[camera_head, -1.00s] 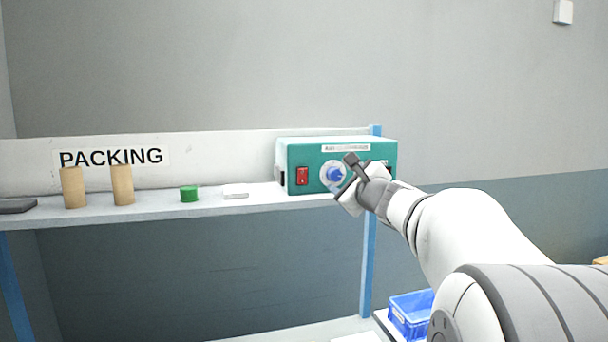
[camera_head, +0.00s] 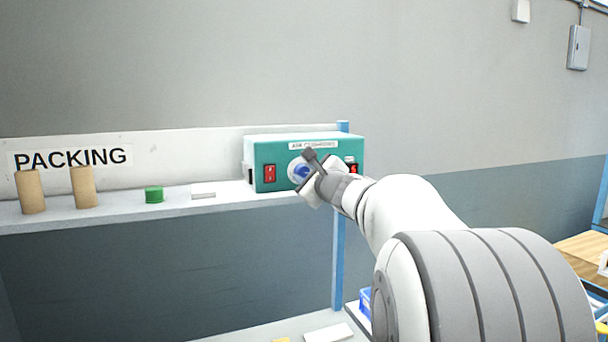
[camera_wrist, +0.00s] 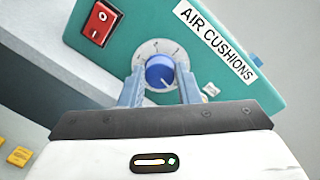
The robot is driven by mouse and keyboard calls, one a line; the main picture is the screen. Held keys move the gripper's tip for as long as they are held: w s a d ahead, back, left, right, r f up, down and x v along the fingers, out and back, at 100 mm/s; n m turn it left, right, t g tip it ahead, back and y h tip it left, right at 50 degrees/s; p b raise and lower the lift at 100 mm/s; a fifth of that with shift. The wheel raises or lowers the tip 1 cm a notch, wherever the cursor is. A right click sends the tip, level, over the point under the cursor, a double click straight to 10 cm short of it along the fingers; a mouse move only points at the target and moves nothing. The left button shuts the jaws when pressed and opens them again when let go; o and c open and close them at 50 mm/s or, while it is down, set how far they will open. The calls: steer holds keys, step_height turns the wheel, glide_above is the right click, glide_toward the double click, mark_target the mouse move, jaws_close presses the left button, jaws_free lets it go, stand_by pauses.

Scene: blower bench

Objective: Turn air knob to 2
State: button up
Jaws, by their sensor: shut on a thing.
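The air knob (camera_head: 301,172) is a round blue knob on a pale dial on the front of the teal AIR CUSHIONS box (camera_head: 265,153). In the wrist view the blue knob (camera_wrist: 160,70) sits between the two blue-grey fingers of my gripper (camera_wrist: 161,77), which is shut on it. A small white mark shows near the knob's lower edge there. The dial (camera_wrist: 150,46) has marks around it, too small to read surely; its lower part is hidden. In the head view my gripper (camera_head: 306,174) reaches the box from the right and covers part of the dial.
A red rocker switch (camera_head: 270,173) is left of the knob, and another red switch (camera_head: 352,168) is at the right. The shelf (camera_head: 110,215) holds cardboard tubes (camera_head: 83,187), a green roll (camera_head: 154,194) and a white block (camera_head: 203,190). A blue post (camera_head: 338,260) stands below.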

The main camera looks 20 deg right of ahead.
steer(key=shift+c, duration=0.8)
steer(key=shift+a, duration=0.25)
steer(key=shift+c, duration=0.2)
steer(key=shift+d, duration=0.25)
steer(key=n+b, duration=0.2)
steer(key=b, duration=0.1)
steer(key=shift+f, duration=0.3)
steer(key=n+b, duration=0.4)
steer(key=shift+a+b, duration=0.1)
steer(key=shift+b, duration=0.3)
steer(key=n+b, duration=0.3)
steer(key=n, duration=0.1)
steer(key=shift+n+g+h+b, duration=0.3)
steer(key=shift+b, duration=0.05)
steer(key=n+b, duration=0.3)
steer(key=n, duration=0.1)
steer(key=n+h+b, duration=0.1)
steer(key=n+b, duration=0.2)
steer(key=shift+f+n, duration=0.1)
steer(key=shift+n, duration=0.3)
steer(key=n+b, duration=0.2)
steer(key=n, duration=0.1)
steer(key=shift+b, duration=0.4)
steer(key=n+b, duration=0.2)
steer(key=n, duration=0.1)
steer(key=shift+n+h, duration=0.3)
steer(key=shift+n+b, duration=0.85)
steer(key=shift+n, duration=0.75)
steer(key=shift+r, duration=0.2)
